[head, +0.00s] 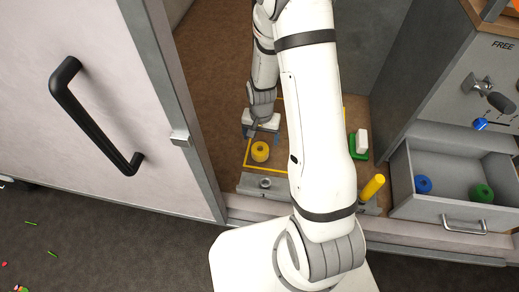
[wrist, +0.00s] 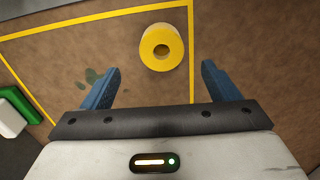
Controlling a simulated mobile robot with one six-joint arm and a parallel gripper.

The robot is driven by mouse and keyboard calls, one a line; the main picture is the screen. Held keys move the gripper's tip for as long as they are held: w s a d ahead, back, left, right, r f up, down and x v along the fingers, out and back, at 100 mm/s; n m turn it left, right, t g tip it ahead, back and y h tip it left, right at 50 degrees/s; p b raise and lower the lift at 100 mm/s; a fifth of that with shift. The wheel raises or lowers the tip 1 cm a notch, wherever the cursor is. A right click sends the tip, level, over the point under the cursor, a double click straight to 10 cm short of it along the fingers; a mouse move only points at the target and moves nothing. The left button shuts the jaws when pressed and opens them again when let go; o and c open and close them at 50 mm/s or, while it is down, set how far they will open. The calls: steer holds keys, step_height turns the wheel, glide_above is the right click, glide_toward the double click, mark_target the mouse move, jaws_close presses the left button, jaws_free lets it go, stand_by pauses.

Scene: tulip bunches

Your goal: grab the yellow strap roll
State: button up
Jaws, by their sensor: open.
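The yellow strap roll (head: 260,152) stands on the brown floor of the compartment in the head view, inside a yellow outlined area. In the wrist view the roll (wrist: 158,50) is a short yellow ring with a dark centre hole, near the top middle. My gripper (head: 264,132) is just beyond the roll in the head view. In the wrist view my gripper (wrist: 162,82) is open, its two blue fingers apart, with the roll ahead of the gap between them. Nothing is between the fingers, and they do not appear to touch the roll.
A green and white block (head: 361,143) lies to the right, also in the wrist view (wrist: 18,112). A yellow cylinder (head: 372,187) stands near the front edge. An open drawer (head: 454,213) holds a blue roll (head: 423,184) and a green roll (head: 482,193). A door (head: 110,60) is at left.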

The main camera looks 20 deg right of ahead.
mark_target(260, 148)
steer(key=shift+a+f, duration=0.15)
steer(key=shift+f, duration=4.3)
steer(key=shift+c, duration=0.4)
steer(key=c, duration=1.1)
